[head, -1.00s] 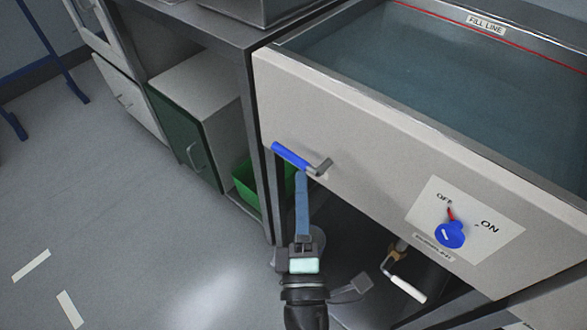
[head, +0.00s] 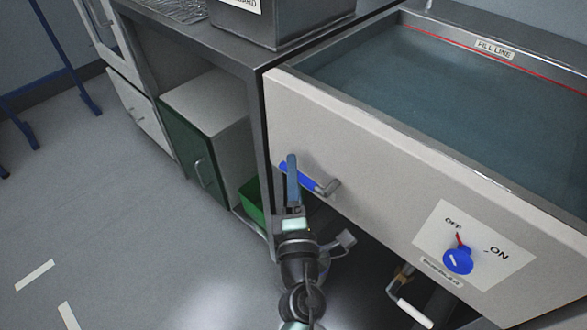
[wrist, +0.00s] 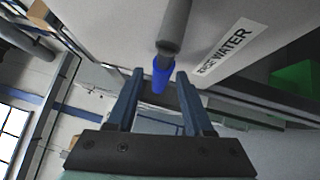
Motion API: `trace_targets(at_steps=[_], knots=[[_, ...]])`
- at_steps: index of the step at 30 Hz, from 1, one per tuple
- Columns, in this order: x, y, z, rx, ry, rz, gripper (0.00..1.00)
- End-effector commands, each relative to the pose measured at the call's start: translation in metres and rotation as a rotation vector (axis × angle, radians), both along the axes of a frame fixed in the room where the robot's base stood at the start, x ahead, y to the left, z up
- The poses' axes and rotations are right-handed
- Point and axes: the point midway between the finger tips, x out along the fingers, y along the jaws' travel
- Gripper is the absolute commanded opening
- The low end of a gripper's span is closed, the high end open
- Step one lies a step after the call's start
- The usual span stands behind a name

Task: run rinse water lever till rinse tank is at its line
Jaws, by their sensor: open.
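The rinse water lever has a blue handle (head: 313,180) on a grey metal pivot, on the tank's pale front panel. In the wrist view its blue handle (wrist: 161,76) lies between my two fingers, beside a label ending in "WATER". My gripper (head: 291,160) is open, with its fingers on either side of the handle and not closed on it; it also shows in the wrist view (wrist: 160,82). The rinse tank (head: 365,118) holds bluish water (head: 440,90). A red fill line (head: 455,58) runs along its back wall, and the water surface looks below it.
A blue OFF/ON knob (head: 458,261) sits on a white plate to the right, its red mark towards OFF. A white-handled lever (head: 412,312) is below the tank. A green bin (head: 252,200) and a green-doored cabinet (head: 188,152) stand left.

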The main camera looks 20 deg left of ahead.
Motion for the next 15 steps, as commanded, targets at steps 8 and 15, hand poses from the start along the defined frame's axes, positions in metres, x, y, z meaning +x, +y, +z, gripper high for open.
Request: trace_targets(at_steps=[8, 15], knots=[[0.0086, 0.0043, 0.0016, 0.001, 0.000, 0.000, 0.52], [0.0083, 0.0041, 0.0016, 0.001, 0.000, 0.000, 0.37]])
